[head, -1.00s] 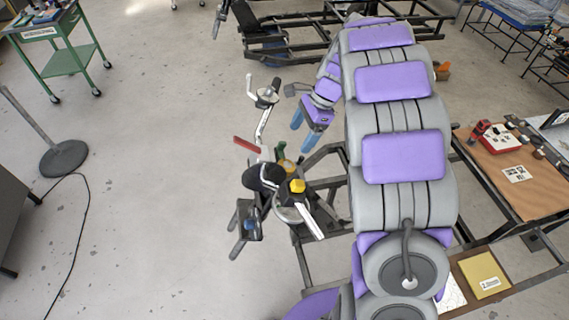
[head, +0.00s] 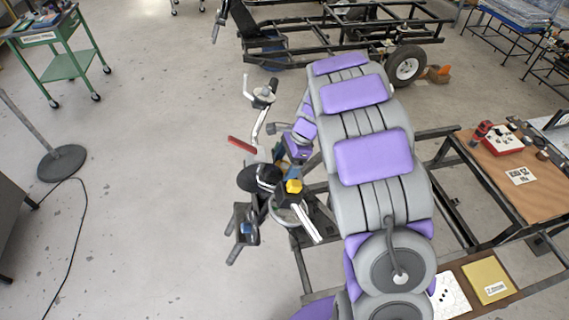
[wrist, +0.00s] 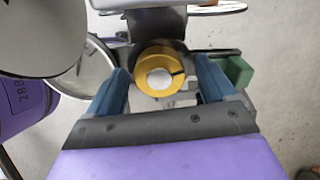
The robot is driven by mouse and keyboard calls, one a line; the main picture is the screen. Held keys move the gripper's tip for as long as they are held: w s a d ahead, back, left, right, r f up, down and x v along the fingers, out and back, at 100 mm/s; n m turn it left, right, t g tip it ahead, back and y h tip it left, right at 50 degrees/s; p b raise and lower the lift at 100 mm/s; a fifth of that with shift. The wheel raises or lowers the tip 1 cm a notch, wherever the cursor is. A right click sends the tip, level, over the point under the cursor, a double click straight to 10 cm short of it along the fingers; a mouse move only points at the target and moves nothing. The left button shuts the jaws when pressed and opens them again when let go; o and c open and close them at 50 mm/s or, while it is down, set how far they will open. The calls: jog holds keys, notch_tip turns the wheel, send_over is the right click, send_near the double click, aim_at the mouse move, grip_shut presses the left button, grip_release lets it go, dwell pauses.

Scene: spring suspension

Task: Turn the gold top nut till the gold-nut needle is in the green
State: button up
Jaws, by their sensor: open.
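The gold top nut (wrist: 158,68), a round gold ring with a pale centre and a dark slot at its right, shows in the middle of the wrist view. My gripper (wrist: 162,80) is open, with one blue finger on each side of the nut and a visible gap to it on both sides. No gold-nut needle or green zone can be made out in either view.
A red-handled lever (head: 241,144) sticks out left. A green block (wrist: 237,72) is right of my fingers.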

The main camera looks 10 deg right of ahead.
jog(key=shift+d, duration=0.2)
jog(key=shift+c, duration=0.6)
jog(key=shift+a, duration=0.3)
jog(key=c, duration=0.9)
jog(key=shift+c, duration=0.2)
